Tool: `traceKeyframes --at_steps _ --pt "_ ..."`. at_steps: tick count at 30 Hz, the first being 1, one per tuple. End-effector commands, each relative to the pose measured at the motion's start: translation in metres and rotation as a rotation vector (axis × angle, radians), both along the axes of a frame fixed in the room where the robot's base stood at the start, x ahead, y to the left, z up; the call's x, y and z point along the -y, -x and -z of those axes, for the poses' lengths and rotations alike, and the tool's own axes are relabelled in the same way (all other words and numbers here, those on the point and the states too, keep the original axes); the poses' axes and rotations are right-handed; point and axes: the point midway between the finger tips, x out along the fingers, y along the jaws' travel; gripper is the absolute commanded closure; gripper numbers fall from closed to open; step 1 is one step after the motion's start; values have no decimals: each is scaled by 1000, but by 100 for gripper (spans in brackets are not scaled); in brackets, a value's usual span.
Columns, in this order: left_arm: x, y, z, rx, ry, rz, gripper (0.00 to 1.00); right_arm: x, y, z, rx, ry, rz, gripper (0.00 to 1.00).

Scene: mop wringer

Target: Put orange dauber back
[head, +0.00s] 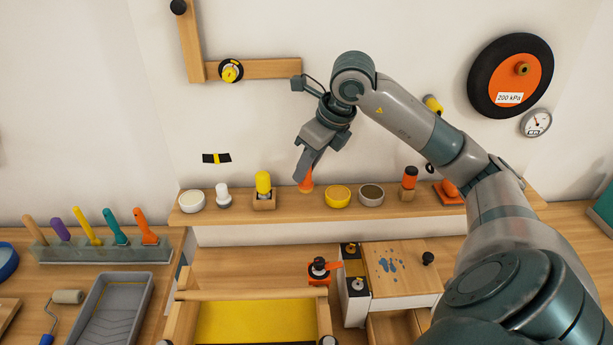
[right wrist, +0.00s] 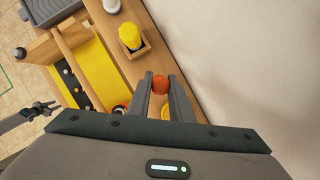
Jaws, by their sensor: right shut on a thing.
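My right gripper (head: 304,175) is shut on the orange dauber (head: 306,184), pointing down over the wall shelf (head: 235,215). The dauber's lower part flares out under the fingers. I cannot tell whether it touches the shelf. In the right wrist view its round orange end (right wrist: 160,84) sits between the two fingers (right wrist: 161,92). A yellow dauber (head: 263,182) stands upright in a wooden block to its left. My left gripper (right wrist: 42,108) shows small at the left of the right wrist view, its fingers seemingly apart.
A yellow bowl (head: 338,197) and a grey bowl (head: 371,195) stand just right of the dauber. A white bowl (head: 192,201) and white-topped item (head: 223,195) are at left. A drawer cabinet (head: 398,270) lies below.

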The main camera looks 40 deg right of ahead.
Motion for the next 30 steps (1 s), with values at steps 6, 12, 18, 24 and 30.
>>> traceKeyframes --at_steps 6,12,18,24,30 --pt "-1 0 0 0 0 1 62 0 0 0 0 0 0 100" --pt "-1 0 -6 -1 -1 1 62 0 1 8 -4 0 1 100" --pt "-2 0 -14 -1 -1 1 62 0 1 24 -4 0 0 100" --pt "-2 1 -17 -1 -1 1 62 0 1 34 -1 0 1 100" --pt "-2 1 -17 -2 -1 1 62 0 1 34 0 0 0 100"
